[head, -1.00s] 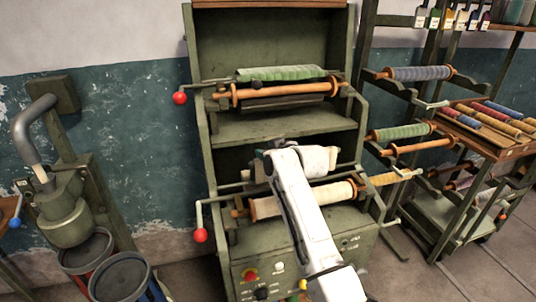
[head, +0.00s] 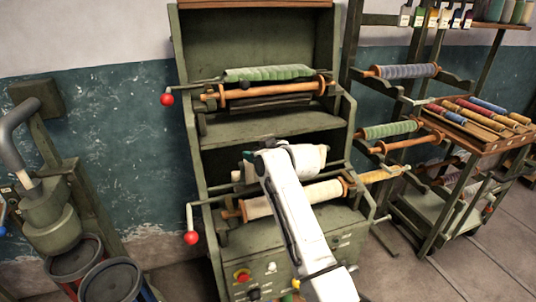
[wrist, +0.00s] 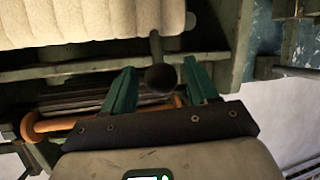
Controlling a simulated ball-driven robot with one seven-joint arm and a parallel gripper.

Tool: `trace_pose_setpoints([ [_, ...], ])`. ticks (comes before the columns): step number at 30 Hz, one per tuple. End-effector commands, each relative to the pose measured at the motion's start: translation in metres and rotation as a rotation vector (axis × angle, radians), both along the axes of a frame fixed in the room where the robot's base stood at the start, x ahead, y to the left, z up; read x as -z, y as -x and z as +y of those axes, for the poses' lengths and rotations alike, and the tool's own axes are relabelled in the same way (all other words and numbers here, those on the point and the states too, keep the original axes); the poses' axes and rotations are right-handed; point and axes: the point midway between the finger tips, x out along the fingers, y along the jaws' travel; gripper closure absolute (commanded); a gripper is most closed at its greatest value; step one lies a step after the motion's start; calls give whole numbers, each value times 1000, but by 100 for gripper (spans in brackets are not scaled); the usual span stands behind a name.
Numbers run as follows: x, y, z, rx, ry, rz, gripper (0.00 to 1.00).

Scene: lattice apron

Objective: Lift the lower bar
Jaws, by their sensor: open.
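The green machine has two levels. The lower bar (head: 214,200) runs across the lower level, with a crank and red ball (head: 191,238) at its left end. My white arm hides much of it in the head view. In the wrist view, a grey-green bar (wrist: 85,70) crosses below a cream roll (wrist: 85,20), and a dark round knob (wrist: 161,78) hangs on a short stem. My gripper (wrist: 160,68) is open, with teal fingers on either side of the knob. I cannot tell whether they touch it.
The upper level carries a green roll (head: 268,73) and another red ball (head: 167,99). A cream roller (head: 315,193) lies below the lower bar. A rack with rollers (head: 400,130) stands on the right. Buckets (head: 112,284) stand at the left. Open floor shows at right.

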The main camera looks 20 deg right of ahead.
Motion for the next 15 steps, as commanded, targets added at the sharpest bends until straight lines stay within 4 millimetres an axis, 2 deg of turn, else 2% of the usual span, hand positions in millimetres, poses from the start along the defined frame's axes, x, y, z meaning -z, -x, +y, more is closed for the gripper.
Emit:
trace_pose_setpoints([
  [15,-27,67,-16,2,0,-3,41],
])
